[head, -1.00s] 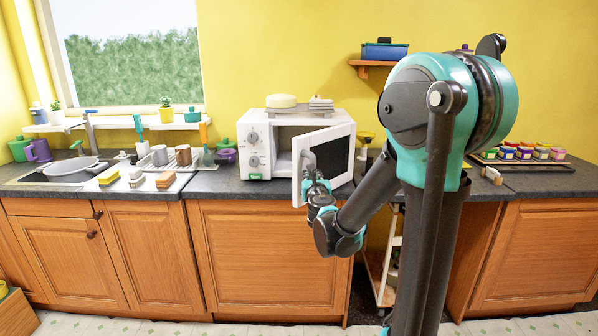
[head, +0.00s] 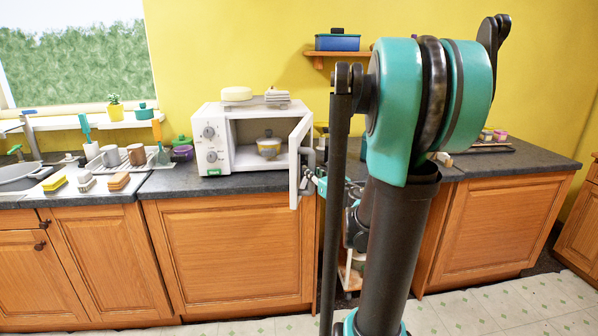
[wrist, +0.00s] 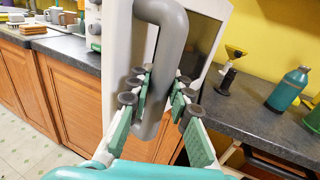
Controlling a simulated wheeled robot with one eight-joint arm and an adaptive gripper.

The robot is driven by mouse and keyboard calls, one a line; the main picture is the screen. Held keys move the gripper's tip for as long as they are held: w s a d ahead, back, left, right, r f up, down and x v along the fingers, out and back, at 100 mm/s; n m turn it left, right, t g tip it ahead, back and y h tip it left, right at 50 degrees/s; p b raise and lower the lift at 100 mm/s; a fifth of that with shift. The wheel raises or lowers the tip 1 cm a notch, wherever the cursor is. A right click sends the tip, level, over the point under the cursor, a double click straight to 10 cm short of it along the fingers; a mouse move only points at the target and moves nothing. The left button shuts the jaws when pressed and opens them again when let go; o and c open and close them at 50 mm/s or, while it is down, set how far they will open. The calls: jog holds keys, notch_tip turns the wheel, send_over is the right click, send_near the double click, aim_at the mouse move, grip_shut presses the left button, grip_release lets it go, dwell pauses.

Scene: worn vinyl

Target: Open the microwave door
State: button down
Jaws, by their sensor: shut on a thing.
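The white microwave (head: 213,140) stands on the dark counter. The door's grey handle (wrist: 160,40) runs down between my fingers in the wrist view. My gripper (wrist: 157,97) is shut around the handle, with teal finger pads on both sides of it. In the head view my gripper is mostly hidden behind the door and my own arm.
Right of the door, the wrist view shows a teal bottle (wrist: 287,90) and a dark stand with a yellow top (wrist: 229,75) on the counter. A dish rack (head: 135,160) and sponges stand left of the microwave. A white cart (head: 352,272) stands below, partly hidden.

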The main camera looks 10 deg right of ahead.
jog(key=d+n+g+y, duration=0.1)
jog(key=d+y, duration=0.3)
jog(key=d, duration=0.8)
jog(key=shift+s+n+g, duration=0.2)
jog(key=shift+n+g, duration=0.2)
jog(key=shift+n, duration=0.5)
jog(key=c, duration=1.5)
grip_release()
jog(key=shift+c, duration=0.2)
jog(key=shift+s, duration=0.1)
jog(key=v, duration=1.2)
